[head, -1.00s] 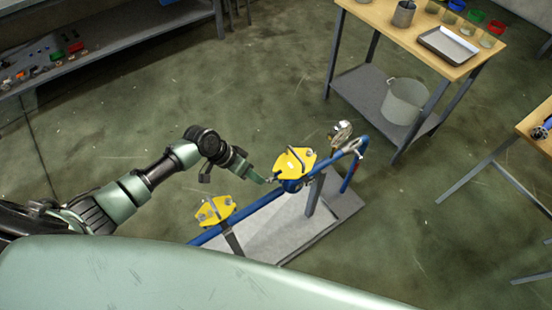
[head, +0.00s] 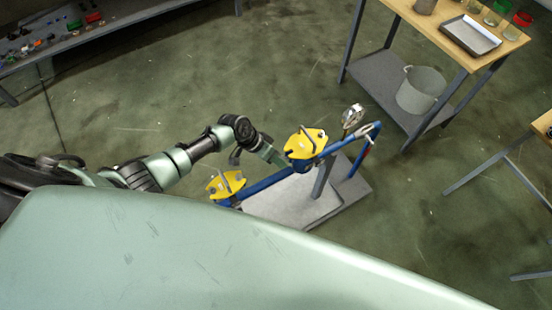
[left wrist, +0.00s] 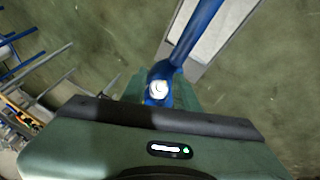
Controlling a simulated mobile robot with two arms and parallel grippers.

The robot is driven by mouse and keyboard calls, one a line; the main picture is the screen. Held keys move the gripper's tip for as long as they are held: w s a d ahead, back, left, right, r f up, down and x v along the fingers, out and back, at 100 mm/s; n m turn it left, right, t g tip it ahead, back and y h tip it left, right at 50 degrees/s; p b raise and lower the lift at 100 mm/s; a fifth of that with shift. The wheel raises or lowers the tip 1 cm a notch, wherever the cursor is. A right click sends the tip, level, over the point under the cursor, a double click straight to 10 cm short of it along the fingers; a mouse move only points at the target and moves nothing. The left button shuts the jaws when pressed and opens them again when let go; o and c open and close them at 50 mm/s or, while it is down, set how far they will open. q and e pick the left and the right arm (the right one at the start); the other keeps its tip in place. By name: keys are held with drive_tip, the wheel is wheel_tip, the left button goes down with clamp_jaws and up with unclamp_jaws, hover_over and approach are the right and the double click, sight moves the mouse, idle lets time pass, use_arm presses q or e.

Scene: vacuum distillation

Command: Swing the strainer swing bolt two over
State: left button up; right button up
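Two blue strainer bodies with yellow covers stand on a blue pipe rig: the far one (head: 305,143) at centre and the near one (head: 226,184) lower left. A dark bar lies across each cover. The swing bolts are too small to tell apart. My left gripper (head: 281,161) reaches in from the left, with its tip close to the left side of the far strainer; contact is unclear. In the left wrist view, a blue part with a pale round end (left wrist: 158,88) sits in front of the gripper. My right gripper is out of view.
The blue pipe (head: 265,185) runs over a pale tray (head: 290,202) on a grey base. A gauge (head: 352,115) stands behind the far strainer. A wooden table (head: 425,30) with a bucket (head: 420,90) on its lower shelf is at upper right. Floor is clear around the rig.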

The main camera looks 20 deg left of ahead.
use_arm(q)
clamp_jaws()
drive_tip(key=shift+w+d+r+g+p, duration=0.2)
drive_tip(key=shift+w+r+g+p, duration=0.1)
drive_tip(key=shift+r+p, duration=0.25)
drive_tip(key=shift+w+d+r+g+y, duration=0.15)
drive_tip(key=shift+g+y, duration=0.25)
drive_tip(key=shift+y, duration=0.2)
drive_tip(key=shift+w+d+n+g+y, duration=0.15)
drive_tip(key=shift+w+n+g+y, duration=0.15)
drive_tip(key=shift+g+y, duration=0.25)
drive_tip(key=shift+r+g, duration=0.2)
drive_tip(key=shift+g, duration=0.15)
unclamp_jaws()
